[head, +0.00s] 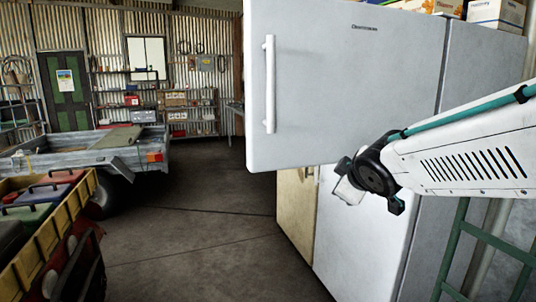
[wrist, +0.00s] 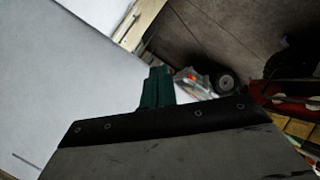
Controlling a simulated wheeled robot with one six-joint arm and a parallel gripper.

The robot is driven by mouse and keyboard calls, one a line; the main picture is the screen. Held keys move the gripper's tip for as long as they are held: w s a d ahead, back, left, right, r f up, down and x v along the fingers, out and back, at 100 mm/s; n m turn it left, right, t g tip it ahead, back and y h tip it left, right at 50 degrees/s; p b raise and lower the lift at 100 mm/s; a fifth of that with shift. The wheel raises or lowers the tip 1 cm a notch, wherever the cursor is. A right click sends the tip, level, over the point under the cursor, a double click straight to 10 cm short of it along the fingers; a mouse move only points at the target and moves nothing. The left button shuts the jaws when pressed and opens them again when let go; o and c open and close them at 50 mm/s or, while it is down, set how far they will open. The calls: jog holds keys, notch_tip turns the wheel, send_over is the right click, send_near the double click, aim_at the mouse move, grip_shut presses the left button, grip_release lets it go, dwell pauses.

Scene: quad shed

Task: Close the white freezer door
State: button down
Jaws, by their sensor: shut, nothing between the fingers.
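The white freezer door (head: 345,95) is the upper door of a tall white fridge-freezer. It stands open, swung out towards me, and its left edge juts well past the lower door (head: 362,235). Its upright white handle (head: 269,85) is near the left edge. My gripper (head: 348,190) is just below the door's bottom edge, in front of the lower door. Its fingertips are hard to make out there. In the wrist view the green fingers (wrist: 157,87) are together and empty, with a pale panel behind them. I cannot tell whether they touch it.
A beige cabinet (head: 296,207) stands behind the open door. Boxes (head: 497,14) sit on top of the freezer. A green metal frame (head: 487,240) is at right. A trailer (head: 90,150) and a crate-loaded vehicle (head: 55,235) stand at left. The floor (head: 200,225) between is clear.

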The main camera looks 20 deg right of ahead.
jog(key=w+r+n+t+y, duration=0.1)
jog(key=w+r+n+t, duration=0.1)
jog(key=w+n, duration=0.15)
jog(key=n+y, duration=1.5)
jog(key=n, duration=0.1)
send_near(254, 151)
jog(key=x, duration=0.5)
jog(key=shift+s+a+f, duration=0.1)
jog(key=shift+s+a, duration=0.1)
jog(key=shift+a, duration=0.25)
jog(key=shift+w, duration=0.45)
jog(key=shift+w, duration=0.1)
